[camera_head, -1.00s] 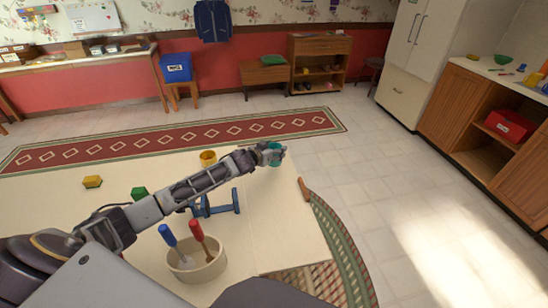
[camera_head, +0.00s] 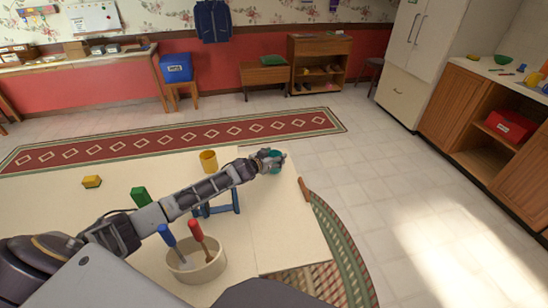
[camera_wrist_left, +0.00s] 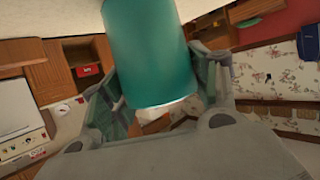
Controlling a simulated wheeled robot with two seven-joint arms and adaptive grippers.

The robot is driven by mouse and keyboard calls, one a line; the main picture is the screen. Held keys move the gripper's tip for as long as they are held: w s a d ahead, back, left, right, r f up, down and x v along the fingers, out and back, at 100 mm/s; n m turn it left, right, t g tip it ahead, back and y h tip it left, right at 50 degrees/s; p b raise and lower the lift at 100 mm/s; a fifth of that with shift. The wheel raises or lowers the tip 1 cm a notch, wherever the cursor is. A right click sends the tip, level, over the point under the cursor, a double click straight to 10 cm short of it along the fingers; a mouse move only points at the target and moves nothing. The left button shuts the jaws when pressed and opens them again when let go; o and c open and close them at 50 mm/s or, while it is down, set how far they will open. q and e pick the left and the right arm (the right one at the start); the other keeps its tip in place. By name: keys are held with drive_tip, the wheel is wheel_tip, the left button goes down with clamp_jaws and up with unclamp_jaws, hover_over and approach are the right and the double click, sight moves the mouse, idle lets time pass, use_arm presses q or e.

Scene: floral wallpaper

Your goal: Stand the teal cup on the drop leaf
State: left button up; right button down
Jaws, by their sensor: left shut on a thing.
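The teal cup (camera_wrist_left: 148,50) is between the fingers of my left gripper (camera_head: 271,160), which is shut on it. In the head view the gripper hides most of the cup. The gripper is at the far end of the drop leaf (camera_head: 285,225), the pale right-hand panel of the table. In the wrist view the cream surface shows close to the cup's far end; I cannot tell whether they touch. My right gripper is not in view.
On the table are a yellow mug (camera_head: 208,161), a green block (camera_head: 140,196), a yellow block (camera_head: 92,181), a blue stand (camera_head: 222,205) partly behind my arm, and a cream bin (camera_head: 200,268) with red-handled and blue-handled tools. The leaf's near part is clear.

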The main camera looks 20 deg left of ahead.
use_arm(q)
drive_tip(key=shift+f, duration=0.2)
drive_tip(key=o, duration=1.1)
drive_tip(key=shift+r, duration=0.5)
drive_tip(key=shift+s, duration=0.5)
drive_tip(key=shift+v, duration=1)
drive_tip(key=shift+s+a+r, duration=0.15)
drive_tip(key=shift+s+r, duration=0.15)
drive_tip(key=shift+s, duration=0.25)
drive_tip(key=v, duration=0.3)
drive_tip(key=shift+s+p, duration=0.15)
drive_tip(key=shift+p, duration=0.15)
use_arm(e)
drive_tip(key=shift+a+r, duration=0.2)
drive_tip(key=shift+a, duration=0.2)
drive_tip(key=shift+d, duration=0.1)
